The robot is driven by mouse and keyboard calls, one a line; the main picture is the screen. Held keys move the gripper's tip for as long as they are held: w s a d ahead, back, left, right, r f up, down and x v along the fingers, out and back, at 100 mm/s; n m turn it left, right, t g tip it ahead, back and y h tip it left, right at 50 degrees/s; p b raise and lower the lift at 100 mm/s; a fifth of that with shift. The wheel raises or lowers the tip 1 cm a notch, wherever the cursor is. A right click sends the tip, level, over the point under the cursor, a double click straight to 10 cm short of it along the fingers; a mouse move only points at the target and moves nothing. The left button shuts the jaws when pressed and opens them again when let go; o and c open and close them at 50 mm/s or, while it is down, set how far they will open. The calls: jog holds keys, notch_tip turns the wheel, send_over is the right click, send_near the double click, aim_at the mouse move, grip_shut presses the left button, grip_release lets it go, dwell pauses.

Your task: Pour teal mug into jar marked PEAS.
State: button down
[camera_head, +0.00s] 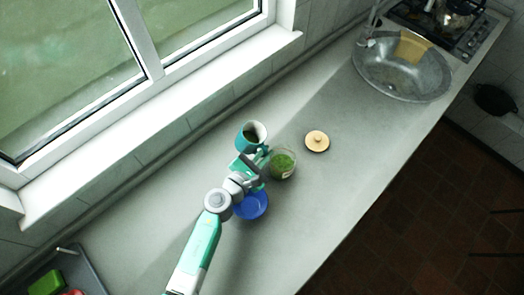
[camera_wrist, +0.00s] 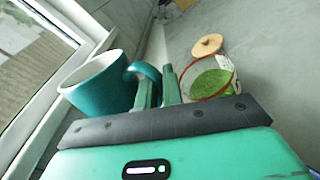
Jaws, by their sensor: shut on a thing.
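The teal mug (camera_head: 243,142) has a pale inside with something dark in it, seen in the head view. It also shows at the left of the wrist view (camera_wrist: 103,92). My gripper (camera_wrist: 158,82) is shut on its handle; in the head view the gripper (camera_head: 262,158) is partly hidden by the arm. The mug looks roughly upright, perhaps slightly tilted; I cannot tell whether it is off the counter. A clear jar (camera_head: 283,165) with green contents stands open just right of my gripper, also in the wrist view (camera_wrist: 210,82). It has a pale label whose word is unreadable.
A round wooden lid (camera_head: 317,141) lies right of the jar. A blue bowl (camera_head: 251,206) sits below the jar, partly behind my arm. A grey tray (camera_head: 87,268) with green and red things is at lower left. A sink (camera_head: 402,75) is at upper right. The counter between is clear.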

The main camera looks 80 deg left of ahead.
jog(key=shift+w+d+r+m+g+p, duration=0.1)
jog(key=shift+w+r+m+g+p, duration=0.1)
jog(key=shift+r+m+p, duration=0.35)
jog(key=shift+w+d+r+m+g+p, duration=0.1)
jog(key=shift+w+r+m+p, duration=0.15)
jog(key=shift+p, duration=0.6)
jog(key=shift+w+d+m+g+p, duration=0.3)
jog(key=shift+m+p, duration=0.4)
jog(key=shift+p, duration=0.15)
jog(key=shift+a+r+m+g+p, duration=0.15)
jog(key=shift+m+g+p, duration=0.35)
jog(key=shift+p, duration=0.4)
jog(key=shift+s+a+r+m+p, duration=0.15)
jog(key=shift+s+m+p, duration=0.2)
jog(key=shift+m+p, duration=0.45)
jog(key=shift+s+a+f+m+g, duration=0.1)
jog(key=shift+s+f+m+g, duration=0.1)
jog(key=shift+f+m+g, duration=0.3)
jog(key=shift+f+p, duration=0.1)
jog(key=shift+p, duration=0.45)
jog(key=shift+s+a+r+m+g+y+p, duration=0.2)
jog(key=shift+s+m+g+y+p, duration=0.15)
jog(key=shift+m+p, duration=0.5)
jog(key=shift+w+d+r+m+g+p, duration=0.25)
jog(key=shift+w+m+g+p, duration=0.25)
jog(key=shift+p, duration=0.9)
